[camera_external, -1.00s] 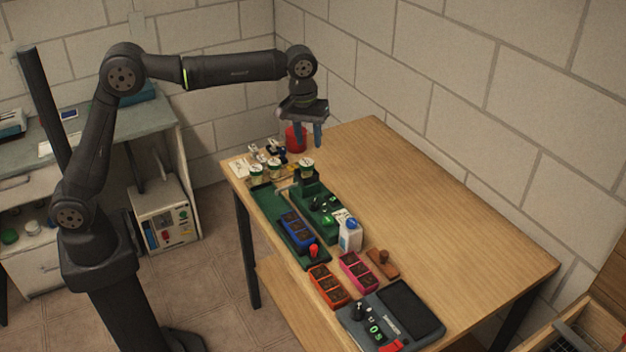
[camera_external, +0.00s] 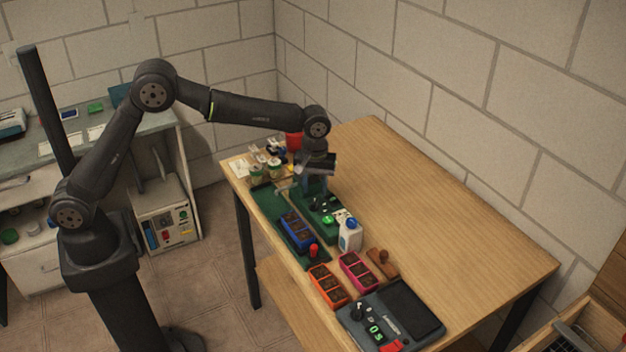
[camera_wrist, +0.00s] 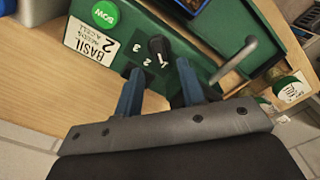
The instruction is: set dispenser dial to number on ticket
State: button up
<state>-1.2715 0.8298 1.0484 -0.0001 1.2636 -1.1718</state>
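The green dispenser (camera_wrist: 200,60) fills the top of the wrist view and stands on the table in the external view (camera_external: 328,222). Its black dial (camera_wrist: 157,46) has the white numbers 1, 2 and 3 beside it; the knob's marked end appears to point near the 1. The white ticket (camera_wrist: 93,40) left of the dial reads BASIL and a large 2. My gripper (camera_wrist: 159,68) is open, its two blue fingers apart and empty, just short of the dial. In the external view my gripper (camera_external: 315,186) is low over the dispenser.
A green SOW button (camera_wrist: 105,14) sits beside the ticket. A metal lever (camera_wrist: 236,58) and a lidded jar (camera_wrist: 291,88) are right of the dial. A white bottle (camera_external: 350,238) and a blue seedling tray (camera_external: 297,229) stand close by. The table's right side is clear.

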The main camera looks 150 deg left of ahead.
aim_at(316, 200)
jog(key=shift+f, duration=2.05)
grip_shut()
jog(key=shift+w+a+m, duration=0.1)
jog(key=shift+a+m, duration=0.05)
jog(key=shift+m, duration=2.05)
grip_release()
notch_tip(316, 200, up, 18)
jog(key=shift+f, duration=0.25)
